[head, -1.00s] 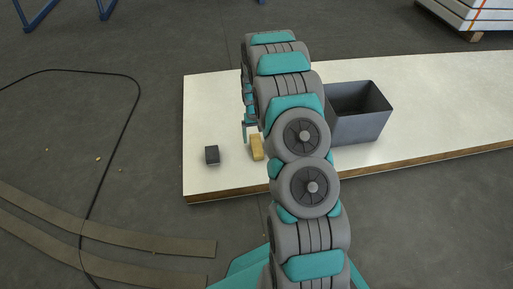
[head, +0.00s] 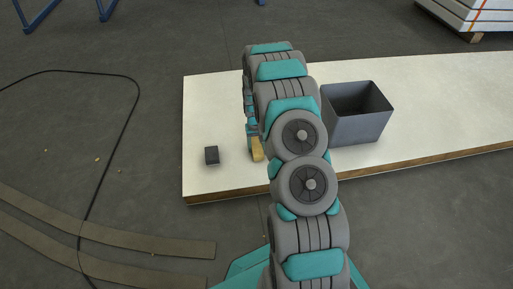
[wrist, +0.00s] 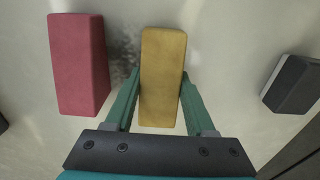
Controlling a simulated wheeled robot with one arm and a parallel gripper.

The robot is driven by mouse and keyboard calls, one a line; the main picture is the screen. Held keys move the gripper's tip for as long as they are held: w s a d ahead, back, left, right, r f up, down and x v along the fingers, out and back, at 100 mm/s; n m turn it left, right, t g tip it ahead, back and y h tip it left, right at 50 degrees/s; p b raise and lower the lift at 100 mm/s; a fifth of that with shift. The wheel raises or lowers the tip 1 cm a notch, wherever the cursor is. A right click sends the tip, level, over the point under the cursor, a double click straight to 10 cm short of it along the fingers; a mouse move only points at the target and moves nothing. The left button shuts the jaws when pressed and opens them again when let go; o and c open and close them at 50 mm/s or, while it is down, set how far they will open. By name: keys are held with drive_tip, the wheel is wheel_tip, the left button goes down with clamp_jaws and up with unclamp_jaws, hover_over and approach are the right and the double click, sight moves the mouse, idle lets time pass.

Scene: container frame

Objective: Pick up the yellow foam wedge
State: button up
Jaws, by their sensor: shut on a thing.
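The yellow foam wedge (wrist: 162,75) is a long mustard-coloured block in the middle of the wrist view. My gripper (wrist: 160,92) has one green finger on each side of it and is shut on it. In the head view the wedge (head: 257,151) shows near the table's front edge, partly hidden by my gripper (head: 253,140) and arm. I cannot tell whether it still touches the table.
A red block (wrist: 79,64) lies left of the wedge in the wrist view. A dark block (head: 212,156) lies to the left in the head view. A grey open bin (head: 358,115) stands right of my arm on the white table (head: 450,100).

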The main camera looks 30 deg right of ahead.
drive_tip(key=c, duration=0.7)
drive_tip(key=shift+c, duration=0.2)
